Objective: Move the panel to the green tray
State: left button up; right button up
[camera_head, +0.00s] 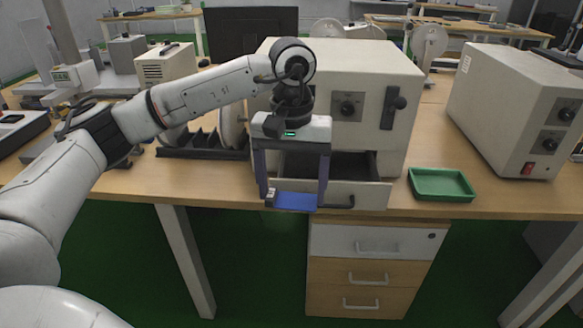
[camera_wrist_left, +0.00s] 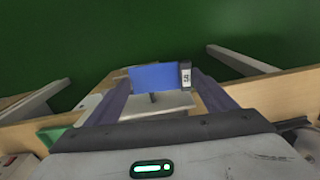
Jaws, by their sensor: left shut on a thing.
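A blue panel (camera_head: 293,202) with a small white-marked end is held between the fingertips of my left gripper (camera_head: 292,196). It also shows in the left wrist view (camera_wrist_left: 155,77), between the two fingers, with the white label at its right end. My left gripper is shut on it, in front of the open drawer (camera_head: 345,194) of the white machine, near the table's front edge. The green tray (camera_head: 441,184) lies empty on the table to the right of the gripper. My right gripper does not show.
The white machine (camera_head: 385,70) stands behind the gripper, with its drawer pulled out. Another white box (camera_head: 500,105) stands to the right of the tray. A black rack (camera_head: 195,150) is to the left. Bare table lies around the tray.

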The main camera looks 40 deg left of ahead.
pick_arm(q)
jog(key=s+d+f+m, duration=0.2)
jog(key=s+d+f, duration=0.2)
jog(key=s+f, duration=0.3)
jog(key=s+d+f+m, duration=0.3)
jog(key=s+d+f, duration=0.2)
jog(key=f, duration=0.8)
jog(key=shift+s, duration=0.95)
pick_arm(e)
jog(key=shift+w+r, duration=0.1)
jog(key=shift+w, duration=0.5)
